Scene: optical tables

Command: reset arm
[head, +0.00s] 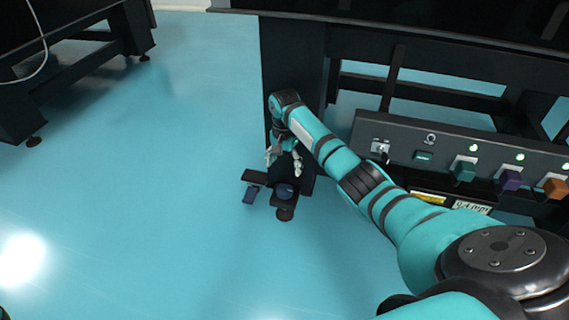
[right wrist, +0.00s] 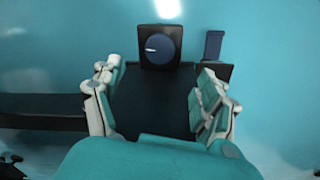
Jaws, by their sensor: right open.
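My right arm reaches from the lower right of the head view to the dark table leg. My right gripper (head: 283,160) points down there, open, with nothing between its fingers. In the right wrist view the two pale fingers (right wrist: 160,100) stand wide apart on either side of a dark surface. My left gripper is not in view.
A grey control panel (head: 455,158) with green lights and coloured blocks runs along the table frame at right. The dark table leg (head: 290,70) stands close to my right gripper. Another dark table (head: 70,60) is at upper left. The blue floor (head: 130,200) at left is clear.

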